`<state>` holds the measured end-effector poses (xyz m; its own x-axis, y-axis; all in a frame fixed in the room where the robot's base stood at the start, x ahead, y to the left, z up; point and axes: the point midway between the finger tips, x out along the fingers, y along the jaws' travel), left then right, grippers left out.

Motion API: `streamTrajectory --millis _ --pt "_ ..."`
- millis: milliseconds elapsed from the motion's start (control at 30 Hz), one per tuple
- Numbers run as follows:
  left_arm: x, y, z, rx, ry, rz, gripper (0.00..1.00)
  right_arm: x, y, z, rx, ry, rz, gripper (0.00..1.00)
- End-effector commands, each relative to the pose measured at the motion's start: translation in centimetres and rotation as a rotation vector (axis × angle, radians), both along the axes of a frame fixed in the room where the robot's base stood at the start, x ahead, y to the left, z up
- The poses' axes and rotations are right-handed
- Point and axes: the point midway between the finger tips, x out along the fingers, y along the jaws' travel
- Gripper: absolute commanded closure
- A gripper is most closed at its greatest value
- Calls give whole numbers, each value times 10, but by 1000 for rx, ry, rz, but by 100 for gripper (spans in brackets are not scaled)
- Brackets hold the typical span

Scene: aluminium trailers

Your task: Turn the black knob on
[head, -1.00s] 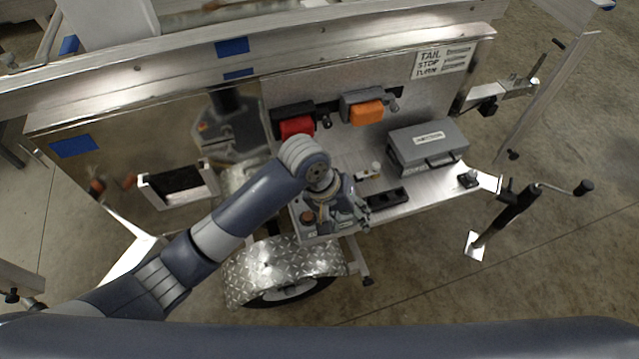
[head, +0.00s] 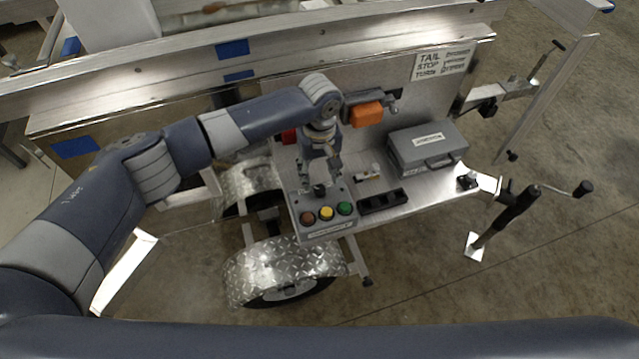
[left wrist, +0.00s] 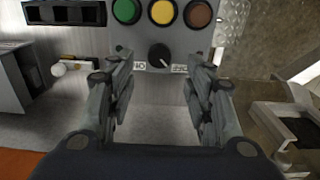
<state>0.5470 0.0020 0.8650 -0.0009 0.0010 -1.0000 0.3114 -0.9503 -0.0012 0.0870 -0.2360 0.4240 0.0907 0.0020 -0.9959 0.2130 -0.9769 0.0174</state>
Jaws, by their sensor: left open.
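The black knob (left wrist: 159,55) sits on a grey control box, below a row of green, yellow and brown-red buttons in the left wrist view. A white line marks its face, and partly covered lettering lies beneath it. In the head view the knob (head: 319,190) shows on the control box (head: 325,228), just below my left gripper (head: 320,177). My left gripper (left wrist: 163,72) is open, with one finger on each side of the knob in the left wrist view. I cannot tell whether the fingers touch it. My right gripper is not in view.
A grey case (head: 428,146), a black tray (head: 384,201) and a small yellow-and-white item (head: 367,173) lie on the metal shelf. An orange box (head: 366,114) is on the back panel. A hand-crank jack (head: 508,215) stands at the right.

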Motion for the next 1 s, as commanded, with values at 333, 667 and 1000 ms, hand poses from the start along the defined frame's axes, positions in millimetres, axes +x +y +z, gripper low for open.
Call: streamTrajectory --millis 333,667,1000 --pt "0 0 -51 1 1 -1 52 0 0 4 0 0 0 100" --pt "0 0 -58 -1 0 -1 52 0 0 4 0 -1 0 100" --pt "0 0 -58 -1 0 -1 98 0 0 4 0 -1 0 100"
